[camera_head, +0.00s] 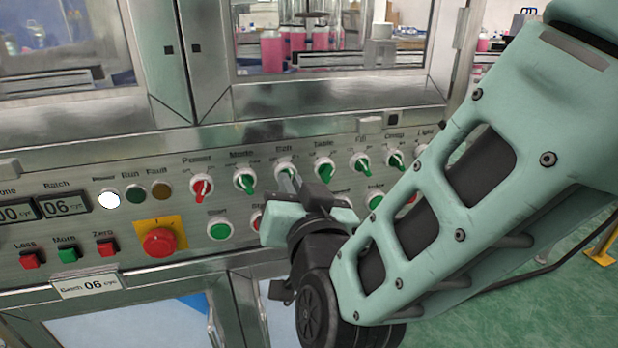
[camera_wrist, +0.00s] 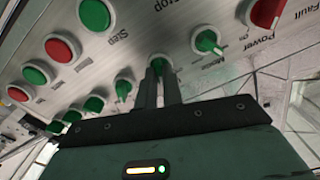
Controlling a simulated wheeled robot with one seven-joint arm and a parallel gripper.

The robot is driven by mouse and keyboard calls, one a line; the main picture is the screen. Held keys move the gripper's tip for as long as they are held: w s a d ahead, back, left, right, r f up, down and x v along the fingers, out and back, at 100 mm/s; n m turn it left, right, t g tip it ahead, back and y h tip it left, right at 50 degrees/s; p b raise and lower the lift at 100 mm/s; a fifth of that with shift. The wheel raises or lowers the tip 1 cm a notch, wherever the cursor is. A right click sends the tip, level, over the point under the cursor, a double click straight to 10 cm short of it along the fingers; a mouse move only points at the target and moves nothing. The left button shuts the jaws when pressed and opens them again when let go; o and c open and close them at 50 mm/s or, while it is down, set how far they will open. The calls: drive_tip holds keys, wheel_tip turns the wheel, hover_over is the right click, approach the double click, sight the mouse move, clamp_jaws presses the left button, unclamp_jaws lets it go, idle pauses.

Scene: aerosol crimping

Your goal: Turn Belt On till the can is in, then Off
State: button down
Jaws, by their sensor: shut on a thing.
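The Belt knob (camera_head: 284,172) is third from the left in the row of selector knobs on the machine's front panel. It also shows in the wrist view (camera_wrist: 160,62), where its pale ring sits at the finger tips. My gripper (camera_head: 291,184) reaches up to the knob from below, its two dark fingers (camera_wrist: 158,82) closed around the knob's handle. The fingers hide most of the handle, so I cannot tell which way it points. Several pink cans (camera_head: 272,51) stand behind the machine's window; I cannot tell which can is the one fed in.
The red Power knob (camera_head: 202,188) and green Mode knob (camera_head: 244,180) are left of Belt; the Table knob (camera_head: 324,170) is close on the right. A red emergency button (camera_head: 159,242) sits lower left. The white lamp (camera_head: 109,200) is lit; the Run lamp (camera_head: 135,194) looks dark.

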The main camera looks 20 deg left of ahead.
drive_tip(key=shift+s+n+p, duration=0.1)
drive_tip(key=shift+n+p, duration=1.6)
drive_tip(key=shift+n, duration=3.1)
drive_tip(key=c, duration=1.5)
unclamp_jaws()
drive_tip(key=shift+c, duration=0.2)
